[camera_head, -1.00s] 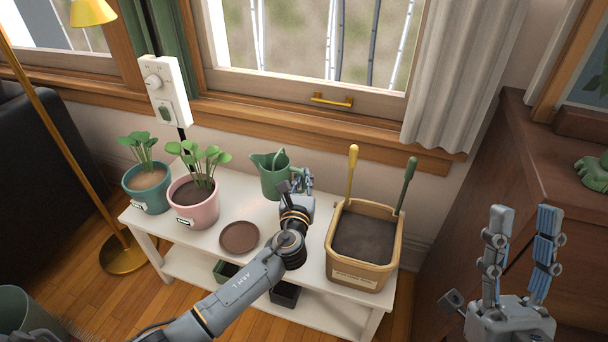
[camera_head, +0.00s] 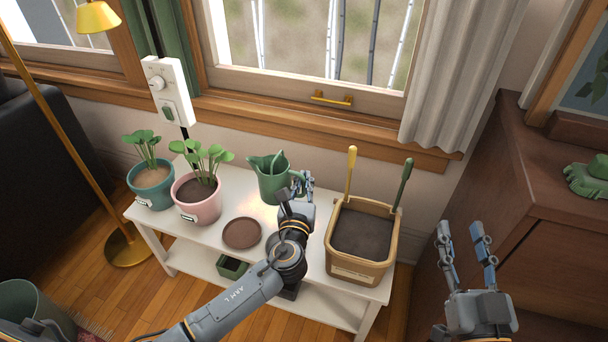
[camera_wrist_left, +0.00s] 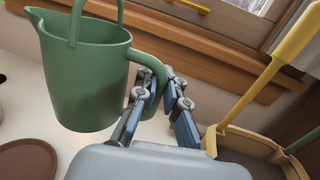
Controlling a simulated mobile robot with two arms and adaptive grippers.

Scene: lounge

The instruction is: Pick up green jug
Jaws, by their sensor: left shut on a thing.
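The green jug (camera_head: 268,183) is at the back of the white bench, near the window wall. My left gripper (camera_head: 303,184) is at its right side, shut on the jug's handle. In the left wrist view the jug (camera_wrist_left: 85,75) looks upright or slightly tilted, and the two fingers (camera_wrist_left: 158,88) close on the lower part of its handle. I cannot tell whether its base touches the bench. My right gripper (camera_head: 465,242) is open and empty, right of the bench.
The white bench (camera_head: 210,232) also holds a teal pot (camera_head: 152,196), a pink pot (camera_head: 197,210), a brown saucer (camera_head: 242,233) and a tan soil planter (camera_head: 357,268) with two upright tools. A dark wooden cabinet (camera_head: 545,220) stands at the right.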

